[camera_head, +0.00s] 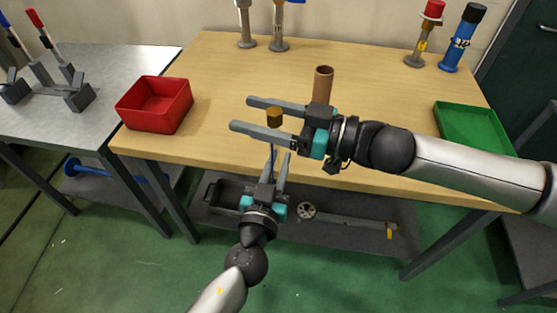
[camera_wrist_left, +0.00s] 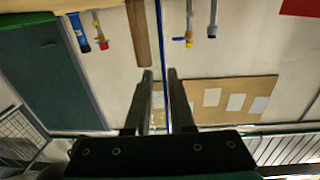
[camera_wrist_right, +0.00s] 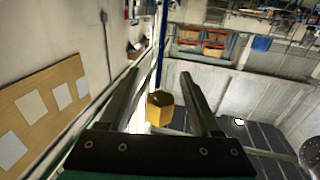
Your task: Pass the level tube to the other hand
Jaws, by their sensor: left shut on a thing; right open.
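The level tube (camera_head: 272,157) is a thin blue rod with a brass hexagonal end (camera_head: 274,117). My left gripper (camera_head: 280,154), at the lower middle of the head view, is shut on the rod. The rod also shows in the left wrist view (camera_wrist_left: 160,35), running between the fingers. My right gripper (camera_head: 239,113) reaches in from the right with its fingers open. The brass end appears between its spread fingers, and also in the right wrist view (camera_wrist_right: 160,109), where gaps show on both sides. The exact depth of the brass end along the fingers is hard to tell.
On the wooden table (camera_head: 220,65) are a red bin (camera_head: 155,104), a brown cylinder (camera_head: 322,85) behind my right gripper, and a green tray (camera_head: 472,127). Several upright tools stand along the back. A grey table (camera_head: 110,62) adjoins at the left. The table's front edge is near both grippers.

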